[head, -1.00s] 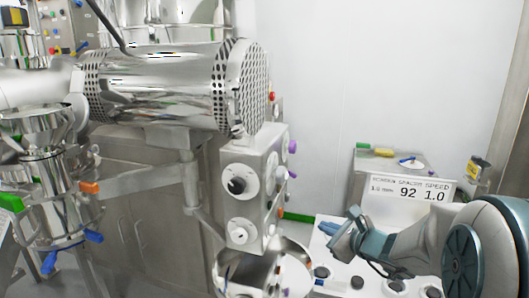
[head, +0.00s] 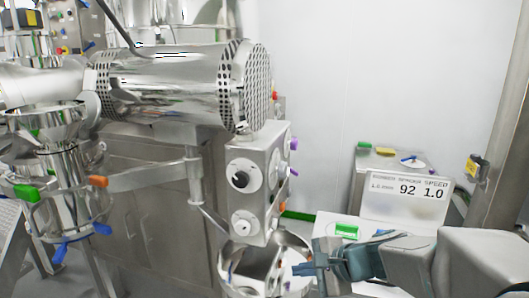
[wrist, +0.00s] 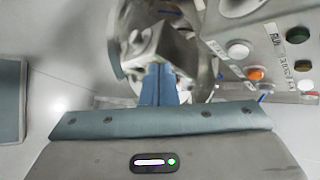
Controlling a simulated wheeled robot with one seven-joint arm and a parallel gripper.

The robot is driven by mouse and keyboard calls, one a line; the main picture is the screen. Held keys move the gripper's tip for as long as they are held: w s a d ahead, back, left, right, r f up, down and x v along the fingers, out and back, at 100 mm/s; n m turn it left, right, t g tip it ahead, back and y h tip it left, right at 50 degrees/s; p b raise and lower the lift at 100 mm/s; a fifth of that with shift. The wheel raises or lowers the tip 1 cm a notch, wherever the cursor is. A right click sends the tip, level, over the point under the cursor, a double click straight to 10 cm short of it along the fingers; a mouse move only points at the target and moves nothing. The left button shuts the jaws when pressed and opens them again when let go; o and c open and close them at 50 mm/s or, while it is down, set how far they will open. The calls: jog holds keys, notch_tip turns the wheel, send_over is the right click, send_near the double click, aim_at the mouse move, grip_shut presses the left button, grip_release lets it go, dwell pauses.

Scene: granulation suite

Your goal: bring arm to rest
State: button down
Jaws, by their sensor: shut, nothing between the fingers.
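My gripper (head: 305,270) is in the lower right of the head view, its blue fingers pointing left toward the steel bowl (head: 232,275) under the control box. In the wrist view the blue fingers (wrist: 158,84) lie together, shut with nothing between them. A blurred steel part shows beyond the fingers in the wrist view. From the head view I cannot tell whether the fingertips touch the bowl's rim or only overlap it.
The control box (head: 257,180) with dials stands above the bowl. A large steel drum (head: 170,85) is at upper left. A sign (head: 408,197) reading 92 and 1.0 stands behind my arm. A panel with coloured buttons (wrist: 255,73) is at right in the wrist view.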

jog(key=s+d+f+n+g+h, duration=0.1)
jog(key=s+d+n+h, duration=0.2)
jog(key=s+n, duration=0.4)
jog(key=s+d+f+n+g+h, duration=0.2)
jog(key=s+d+n+h, duration=0.1)
jog(key=s+n+h, duration=0.2)
jog(key=s+n, duration=0.2)
jog(key=s, duration=0.1)
jog(key=shift+d+g, duration=0.3)
jog(key=shift+d, duration=0.05)
jog(key=shift+w, duration=0.1)
dwell(1.0)
